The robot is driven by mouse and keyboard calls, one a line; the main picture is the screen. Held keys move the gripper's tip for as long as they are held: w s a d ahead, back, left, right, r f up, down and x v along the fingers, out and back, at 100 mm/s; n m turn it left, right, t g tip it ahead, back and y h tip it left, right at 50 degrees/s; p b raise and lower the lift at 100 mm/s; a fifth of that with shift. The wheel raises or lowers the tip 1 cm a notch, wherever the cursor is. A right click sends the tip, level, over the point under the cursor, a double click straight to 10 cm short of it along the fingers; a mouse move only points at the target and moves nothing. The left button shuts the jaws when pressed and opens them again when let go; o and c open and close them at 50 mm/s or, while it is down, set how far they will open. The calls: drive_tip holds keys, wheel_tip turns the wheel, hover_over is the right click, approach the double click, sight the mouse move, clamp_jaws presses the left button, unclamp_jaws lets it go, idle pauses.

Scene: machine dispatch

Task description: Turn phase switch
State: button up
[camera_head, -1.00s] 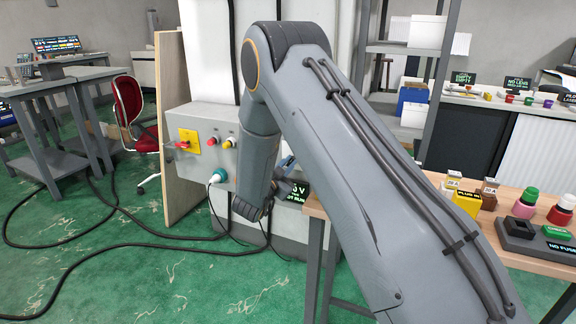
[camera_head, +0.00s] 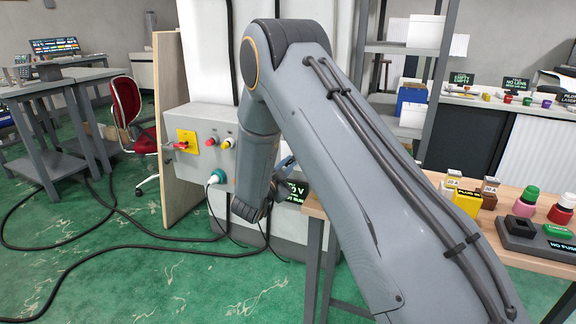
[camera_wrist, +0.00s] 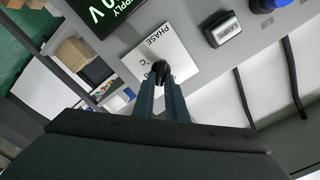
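The phase switch is a black knob (camera_wrist: 160,70) on a white plate (camera_wrist: 178,48) marked PHASE, seen in the wrist view. My gripper (camera_wrist: 161,88) has its two blue-grey fingers close together, with their tips right at the knob. The knob shows just beyond and between the tips. I cannot tell whether the fingers press on it. In the head view my arm hides the switch, and only a bit of my gripper (camera_head: 286,162) shows beside the wrist.
In the head view, a grey box (camera_head: 205,130) with a red handle and buttons is left of my arm. A wooden bench (camera_head: 480,212) with parts stands right.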

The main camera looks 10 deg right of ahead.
drive_tip(key=o, duration=0.4)
drive_tip(key=shift+a, duration=0.1)
drive_tip(key=shift+c, duration=0.2)
drive_tip(key=shift+s, duration=0.1)
drive_tip(key=v, duration=0.7)
drive_tip(key=shift+s+a, duration=0.25)
drive_tip(key=shift+r, duration=0.1)
